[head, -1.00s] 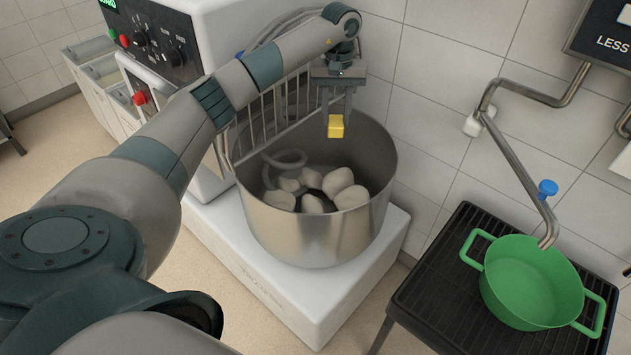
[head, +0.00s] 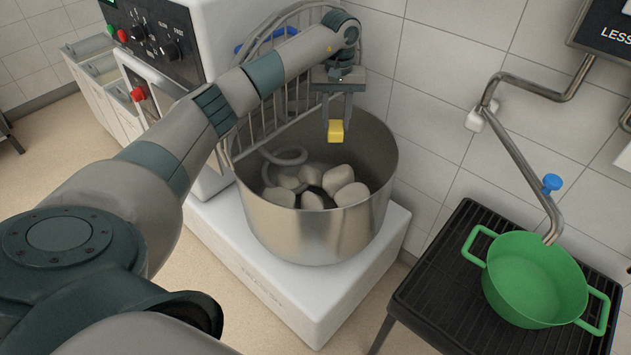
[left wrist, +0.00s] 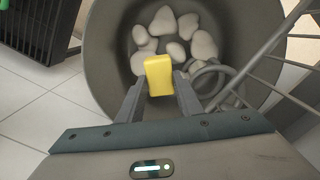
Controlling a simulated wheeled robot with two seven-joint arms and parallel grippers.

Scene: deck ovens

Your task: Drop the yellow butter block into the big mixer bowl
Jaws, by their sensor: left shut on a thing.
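The yellow butter block (head: 336,131) is held between the fingers of my left gripper (head: 338,118), over the back part of the big mixer bowl (head: 318,232). In the left wrist view the butter block (left wrist: 158,76) sits between the tips of my left gripper (left wrist: 160,88), with the bowl's inside (left wrist: 115,50) beneath it. The steel bowl holds several pale dough lumps (head: 340,178) and a spiral hook (head: 285,158). My right gripper does not show in either view.
A wire guard (head: 270,110) stands at the bowl's back left, close to my left arm. The mixer (head: 160,50) is behind it. A green pot (head: 535,280) sits on a black rack (head: 420,290) at right, under a pipe tap (head: 525,170).

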